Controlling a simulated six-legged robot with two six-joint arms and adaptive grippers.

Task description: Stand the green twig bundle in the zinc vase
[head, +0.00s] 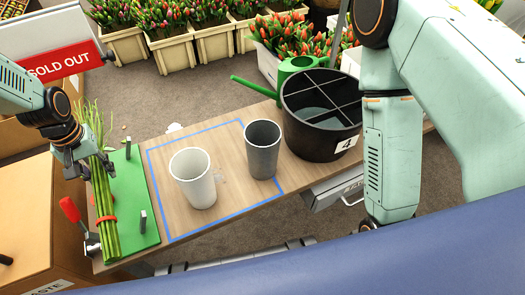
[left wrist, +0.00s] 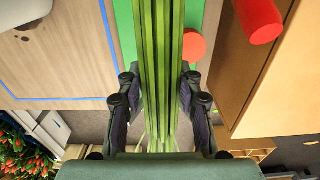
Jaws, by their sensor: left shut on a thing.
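The green twig bundle (head: 109,236) is a long sheaf of thin green stems with a red band near its lower part. My left gripper (head: 92,166) is shut on it around its upper middle. In the left wrist view the stems (left wrist: 158,40) run between the fingers (left wrist: 157,95). The bundle lies along the green board (head: 135,190) at the table's left end; I cannot tell whether it touches the board. The zinc vase (head: 263,158), a dark grey cylinder, stands upright and looks empty near the table's middle.
A white mug-like vase (head: 194,184) stands left of the zinc vase, inside a blue taped outline (head: 170,236). A black divided bucket (head: 318,112) stands to the right, with a green watering can (head: 290,72) behind. A red-handled clamp (head: 72,212) and upright pegs flank the bundle.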

